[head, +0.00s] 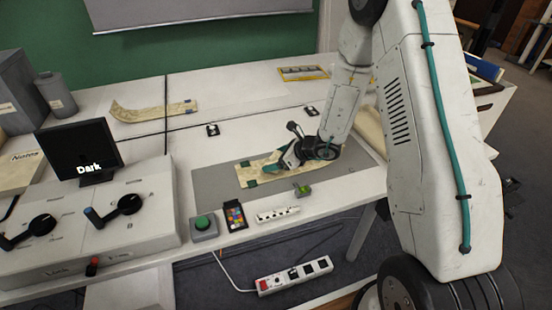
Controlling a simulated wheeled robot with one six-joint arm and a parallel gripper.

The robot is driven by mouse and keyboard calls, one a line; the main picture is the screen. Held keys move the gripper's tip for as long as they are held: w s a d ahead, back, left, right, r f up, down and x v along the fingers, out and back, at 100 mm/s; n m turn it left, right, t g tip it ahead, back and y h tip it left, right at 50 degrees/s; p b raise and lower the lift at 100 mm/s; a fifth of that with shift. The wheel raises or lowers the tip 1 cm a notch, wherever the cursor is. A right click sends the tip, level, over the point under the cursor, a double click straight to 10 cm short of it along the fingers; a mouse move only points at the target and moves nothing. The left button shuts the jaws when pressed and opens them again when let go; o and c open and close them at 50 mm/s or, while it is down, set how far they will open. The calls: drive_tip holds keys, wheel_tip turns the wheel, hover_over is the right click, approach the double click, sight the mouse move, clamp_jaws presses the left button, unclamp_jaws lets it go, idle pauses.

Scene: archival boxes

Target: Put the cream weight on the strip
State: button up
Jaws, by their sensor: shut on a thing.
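My wrist and arm hide the right part of the strip. A second cream strip (152,112) lies at the back left, its left end curled up.
A small green thing (302,189) and a white socket strip (277,214) lie near the front edge. A green button box (204,227), a colour chart (235,215) and a console with a dark screen (78,150) stand left. A yellow-framed tray (303,73) lies behind.

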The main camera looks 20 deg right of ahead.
drive_tip(key=shift+f, duration=0.45)
drive_tip(key=o, duration=1.3)
